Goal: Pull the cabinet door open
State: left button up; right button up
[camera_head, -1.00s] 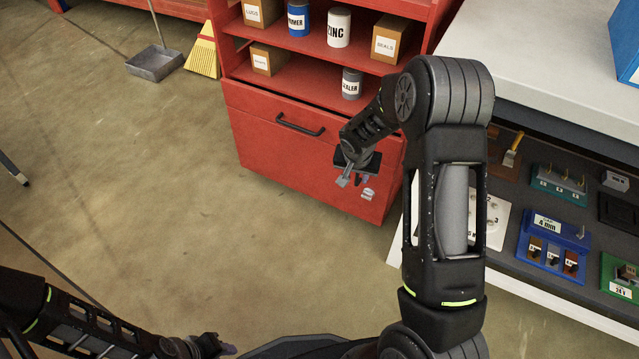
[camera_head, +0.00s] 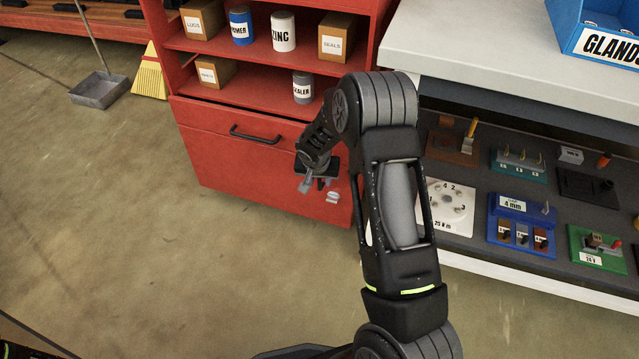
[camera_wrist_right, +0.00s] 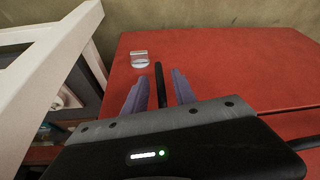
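The red cabinet (camera_head: 232,162) stands left of the workbench, with open shelves above a closed red lower front. A black horizontal handle (camera_head: 255,135) is on the upper part of this front. My right gripper (camera_head: 313,184) is at its right side, near a small silver fitting (camera_head: 333,197). In the right wrist view, my open fingers (camera_wrist_right: 158,92) lie on either side of a dark upright bar (camera_wrist_right: 160,84) in front of the red panel (camera_wrist_right: 225,65). The fingers show gaps to the bar. The silver fitting (camera_wrist_right: 139,58) is just beyond them. My left gripper is out of view.
The workbench (camera_head: 480,55) has a shelf of coloured fixtures below, close to the right of my right arm. Boxes and cans stand on the cabinet shelves. A dustpan (camera_head: 100,90) and a yellow broom (camera_head: 151,75) are at the left. The floor before the cabinet is clear.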

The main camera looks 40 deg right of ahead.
jog(key=shift+x, duration=0.85)
jog(key=shift+c, duration=0.5)
grip_shut()
dwell(0.3)
